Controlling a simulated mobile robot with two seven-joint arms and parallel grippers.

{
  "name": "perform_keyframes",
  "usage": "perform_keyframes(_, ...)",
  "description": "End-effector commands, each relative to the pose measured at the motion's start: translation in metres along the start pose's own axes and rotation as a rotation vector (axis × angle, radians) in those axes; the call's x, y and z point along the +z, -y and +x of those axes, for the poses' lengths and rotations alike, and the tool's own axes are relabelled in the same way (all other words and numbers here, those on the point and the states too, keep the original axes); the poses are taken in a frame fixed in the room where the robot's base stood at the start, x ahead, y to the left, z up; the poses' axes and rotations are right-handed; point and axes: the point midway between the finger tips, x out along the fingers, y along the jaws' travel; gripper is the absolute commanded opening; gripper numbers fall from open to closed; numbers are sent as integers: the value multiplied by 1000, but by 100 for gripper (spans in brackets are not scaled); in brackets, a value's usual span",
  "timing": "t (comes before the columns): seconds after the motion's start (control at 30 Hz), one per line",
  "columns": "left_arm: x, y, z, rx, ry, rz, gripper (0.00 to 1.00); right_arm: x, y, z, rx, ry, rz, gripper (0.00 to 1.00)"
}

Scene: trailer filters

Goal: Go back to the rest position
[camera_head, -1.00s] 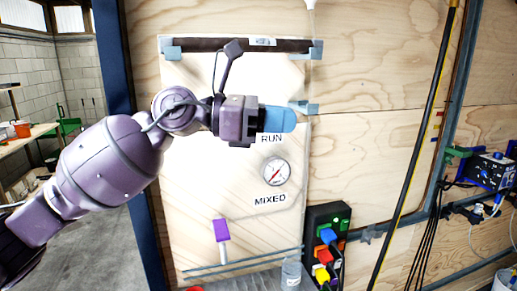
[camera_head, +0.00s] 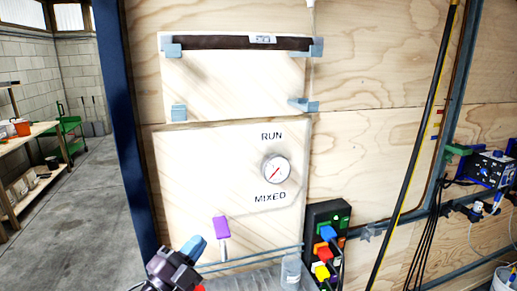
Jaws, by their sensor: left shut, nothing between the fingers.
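My left gripper (camera_head: 192,250) is at the bottom of the head view, left of centre. Its blue fingertips are together with nothing between them, pointing up and to the right. It is below and to the left of a purple-handled lever (camera_head: 222,228) on the pale wooden panel (camera_head: 200,170). I cannot tell whether the gripper touches the panel, but it appears in front of it. My right gripper is not in view.
A black block with coloured connectors (camera_head: 326,243) and a clear bottle (camera_head: 291,271) are at the lower right. A workbench (camera_head: 32,140) stands at the left, with open floor beside it.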

Motion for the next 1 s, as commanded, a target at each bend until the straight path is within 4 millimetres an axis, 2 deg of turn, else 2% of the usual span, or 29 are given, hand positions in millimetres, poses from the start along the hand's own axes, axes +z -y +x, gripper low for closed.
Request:
perform_keyframes(0.03,12,-14,-20,13,75,-75,0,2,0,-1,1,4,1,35)
perform_keyframes(0.1,27,-29,-47,27,178,-175,0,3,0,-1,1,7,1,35)
perform_keyframes(0.17,39,-44,-72,40,267,-261,0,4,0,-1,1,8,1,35)
perform_keyframes(0.33,64,-84,-150,63,525,-495,0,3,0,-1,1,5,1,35)
perform_keyframes(0.5,72,-122,-238,72,786,-718,0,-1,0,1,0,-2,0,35)
perform_keyframes(0.6,70,-140,-287,69,928,-833,0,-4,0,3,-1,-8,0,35)
perform_keyframes(0.7,64,-153,-326,64,1042,-925,0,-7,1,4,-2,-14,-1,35)
perform_keyframes(0.83,57,-163,-358,56,1133,-996,0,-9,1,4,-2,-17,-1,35)
perform_keyframes(1.0,54,-166,-370,52,1168,-1025,0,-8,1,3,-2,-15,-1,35)
